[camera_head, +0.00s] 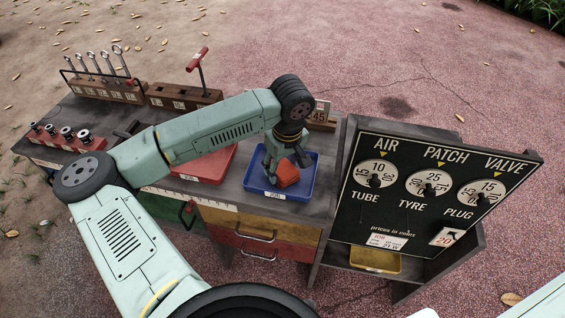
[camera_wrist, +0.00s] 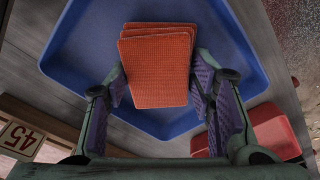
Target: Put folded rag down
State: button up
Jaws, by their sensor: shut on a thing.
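The folded rag (camera_head: 287,173) is a red-orange stack of cloth layers. In the wrist view the rag (camera_wrist: 157,68) sits between my gripper's two fingers (camera_wrist: 160,88), which press on its sides. In the head view my gripper (camera_head: 284,165) is over the blue tray (camera_head: 258,187) on the cart top, with the rag at its fingertips. The blue tray (camera_wrist: 90,55) fills the background behind the rag in the wrist view. I cannot tell whether the rag touches the tray floor.
A red tray (camera_head: 205,165) lies left of the blue tray, partly hidden by my arm. A dark price board (camera_head: 435,195) stands to the right. A number card (camera_head: 321,110) is behind the tray. Wooden tool racks (camera_head: 183,96) and a row of sockets (camera_head: 67,135) stand at the left.

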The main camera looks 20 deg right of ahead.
aim_at(286, 172)
jog(key=shift+f+b, duration=0.25)
jog(key=shift+b, duration=0.15)
jog(key=o, duration=1)
jog(key=shift+r, duration=0.1)
jog(key=shift+o, duration=0.2)
jog(key=shift+r+p, duration=0.15)
jog(key=shift+p, duration=0.15)
jog(key=shift+r, duration=0.2)
notch_tip(286, 172, up, 12)
jog(key=s+b, duration=0.1)
jog(key=b, duration=0.1)
jog(key=shift+s+d+f, duration=0.2)
jog(key=shift+s, duration=0.05)
